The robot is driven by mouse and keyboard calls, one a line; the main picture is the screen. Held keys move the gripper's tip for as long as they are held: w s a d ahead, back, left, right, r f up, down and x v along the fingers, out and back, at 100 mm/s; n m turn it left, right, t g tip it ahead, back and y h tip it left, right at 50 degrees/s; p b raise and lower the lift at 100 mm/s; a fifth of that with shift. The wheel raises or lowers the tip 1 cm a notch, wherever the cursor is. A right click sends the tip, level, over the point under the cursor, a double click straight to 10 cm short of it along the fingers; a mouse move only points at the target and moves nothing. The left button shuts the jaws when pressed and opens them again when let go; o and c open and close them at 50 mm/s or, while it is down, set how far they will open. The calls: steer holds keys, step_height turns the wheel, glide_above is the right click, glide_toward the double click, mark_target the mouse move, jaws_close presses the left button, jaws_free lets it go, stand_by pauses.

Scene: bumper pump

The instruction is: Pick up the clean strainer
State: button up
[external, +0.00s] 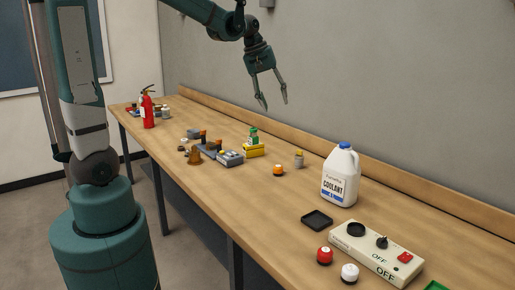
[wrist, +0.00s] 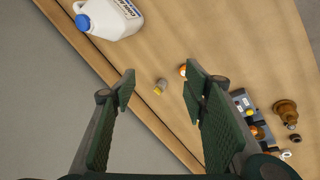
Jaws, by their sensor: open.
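My gripper (external: 275,104) is open and empty, high above the bench; in the wrist view its two fingers (wrist: 160,75) stand well apart.
A white coolant jug (external: 340,178) stands near the wall. A grey pump assembly (external: 230,158), a brown bell-shaped part (external: 194,157) and a yellow box (external: 254,150) lie to the left. A black tray (external: 317,219) and a switch panel (external: 375,253) are in front.

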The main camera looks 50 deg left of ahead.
mark_target(300, 152)
steer(key=w+a+f+n+g+h+b, duration=0.1)
steer(key=w+a+f+n, duration=0.2)
steer(key=w+f, duration=0.5)
steer(key=w+a+f+n+g+h+b, duration=0.1)
steer(key=w+a+f+n, duration=0.2)
steer(key=w+f, duration=0.6)
steer(key=w+a+f+n+b, duration=0.1)
steer(key=w+a+f+n, duration=0.2)
steer(key=w+a+f, duration=0.2)
steer(key=shift+w+a+f+n+g+h+b, duration=0.15)
steer(key=shift+w+f, duration=0.45)
steer(key=shift+f, duration=0.55)
steer(key=shift+w+d+f+n+g+h+b, duration=0.1)
steer(key=shift+w+f, duration=0.55)
steer(key=shift+f, duration=0.45)
steer(key=shift+w+a+f+n+g+h+b, duration=0.15)
steer(key=shift+w+f, duration=0.45)
steer(key=shift+f, duration=0.55)
steer(key=shift+w+f, duration=0.15)
steer(key=shift+f, duration=0.3)
steer(key=shift+x, duration=1.3)
steer(key=shift+x, duration=2.6)
steer(key=shift+c, duration=0.6)
